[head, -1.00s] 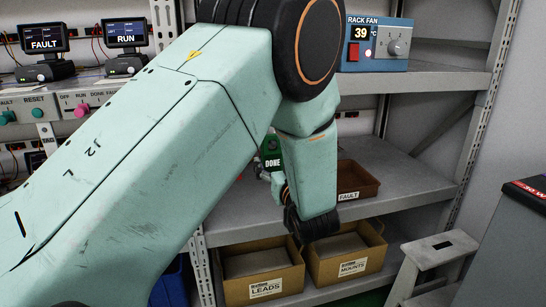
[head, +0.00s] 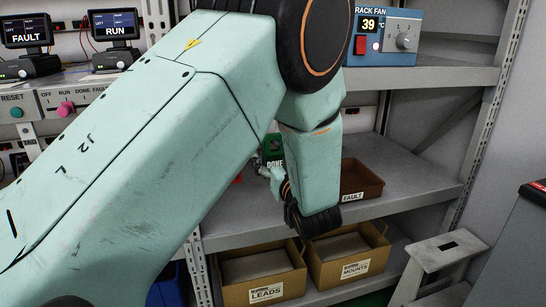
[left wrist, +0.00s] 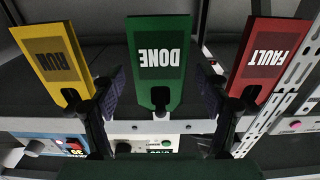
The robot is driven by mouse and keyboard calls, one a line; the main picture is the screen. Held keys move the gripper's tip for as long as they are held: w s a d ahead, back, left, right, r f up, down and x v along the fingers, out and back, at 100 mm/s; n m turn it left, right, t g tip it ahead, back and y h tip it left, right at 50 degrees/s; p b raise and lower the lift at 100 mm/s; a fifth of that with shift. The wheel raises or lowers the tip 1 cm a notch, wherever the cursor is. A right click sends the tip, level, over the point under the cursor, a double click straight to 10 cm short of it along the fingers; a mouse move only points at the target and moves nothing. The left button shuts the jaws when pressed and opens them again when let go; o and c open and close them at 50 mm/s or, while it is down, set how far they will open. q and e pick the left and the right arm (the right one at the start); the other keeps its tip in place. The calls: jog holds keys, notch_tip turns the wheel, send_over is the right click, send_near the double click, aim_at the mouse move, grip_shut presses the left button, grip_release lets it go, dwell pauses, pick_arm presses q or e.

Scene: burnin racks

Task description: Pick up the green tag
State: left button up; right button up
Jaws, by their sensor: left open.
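The green tag, marked DONE, hangs upside down in the left wrist view (left wrist: 160,65), with a slot at its lower end in that picture. In the head view the green tag (head: 273,148) is partly hidden by my left arm. My left gripper (left wrist: 161,98) is open, with one finger on each side of the green tag's slotted end and gaps to it. In the head view only part of the left gripper (head: 262,171) shows beside the wrist. My right gripper is not in view.
A yellow RUN tag (left wrist: 52,62) and a red FAULT tag (left wrist: 270,58) flank the green one closely. A brown FAULT bin (head: 362,181) stands on the shelf. Cardboard LEADS (head: 268,293) and MOUNTS (head: 356,268) boxes are below. A grey step stool (head: 440,252) stands right.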

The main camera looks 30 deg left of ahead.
pick_arm(q)
jog(key=shift+c, duration=0.3)
jog(key=shift+s+r, duration=0.1)
jog(key=shift+c, duration=0.7)
jog(key=c, duration=0.8)
jog(key=shift+c, duration=0.2)
